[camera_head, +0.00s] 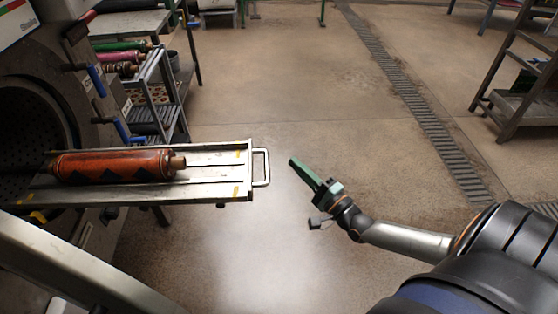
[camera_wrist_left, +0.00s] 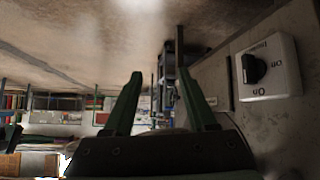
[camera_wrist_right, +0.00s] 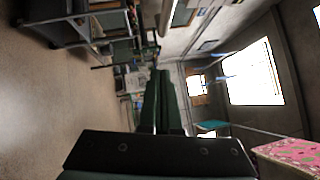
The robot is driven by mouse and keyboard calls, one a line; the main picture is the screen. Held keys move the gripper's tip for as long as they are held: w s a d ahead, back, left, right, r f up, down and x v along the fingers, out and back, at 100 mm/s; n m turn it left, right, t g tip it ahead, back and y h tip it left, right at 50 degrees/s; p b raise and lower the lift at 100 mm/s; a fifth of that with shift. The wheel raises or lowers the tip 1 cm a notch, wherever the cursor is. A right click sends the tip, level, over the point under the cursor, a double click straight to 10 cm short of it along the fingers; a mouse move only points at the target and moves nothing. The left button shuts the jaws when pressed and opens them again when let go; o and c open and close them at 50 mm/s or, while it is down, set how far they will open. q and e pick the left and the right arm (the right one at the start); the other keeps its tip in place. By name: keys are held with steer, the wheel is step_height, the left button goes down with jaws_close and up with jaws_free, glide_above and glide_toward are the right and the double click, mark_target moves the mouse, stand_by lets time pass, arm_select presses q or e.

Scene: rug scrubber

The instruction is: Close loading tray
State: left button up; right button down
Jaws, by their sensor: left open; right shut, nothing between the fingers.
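The metal loading tray (camera_head: 215,187) sticks out of the round opening of the machine at the left in the head view. A rolled red patterned rug (camera_head: 115,166) lies along it, its far-left end inside the drum. A U-shaped handle (camera_head: 262,167) is on the tray's right end. My right gripper (camera_head: 303,171) is shut and empty, a little to the right of the handle and apart from it. It shows as two closed green fingers in the right wrist view (camera_wrist_right: 160,98). My left gripper (camera_wrist_left: 158,95) is open and empty in the left wrist view and is outside the head view.
The machine's round drum opening (camera_head: 35,125) and blue-handled latches (camera_head: 97,80) are at the left. A shelf cart with rolled rugs (camera_head: 125,60) stands behind the tray. A wall switch box (camera_wrist_left: 268,68) shows in the left wrist view. Floor right of the tray is clear.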

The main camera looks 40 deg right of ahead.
arm_select(q)
steer(key=shift+a+r+p, duration=0.1)
steer(key=shift+a+p, duration=0.05)
steer(key=shift+p, duration=0.2)
arm_select(e)
steer(key=w+a, duration=0.1)
steer(key=w, duration=0.1)
steer(key=w+a+r, duration=0.1)
steer(key=a, duration=0.1)
steer(key=shift+w+a+r, duration=0.1)
steer(key=shift+w+a, duration=0.05)
steer(key=shift+w, duration=0.2)
arm_select(q)
steer(key=shift+s, duration=0.2)
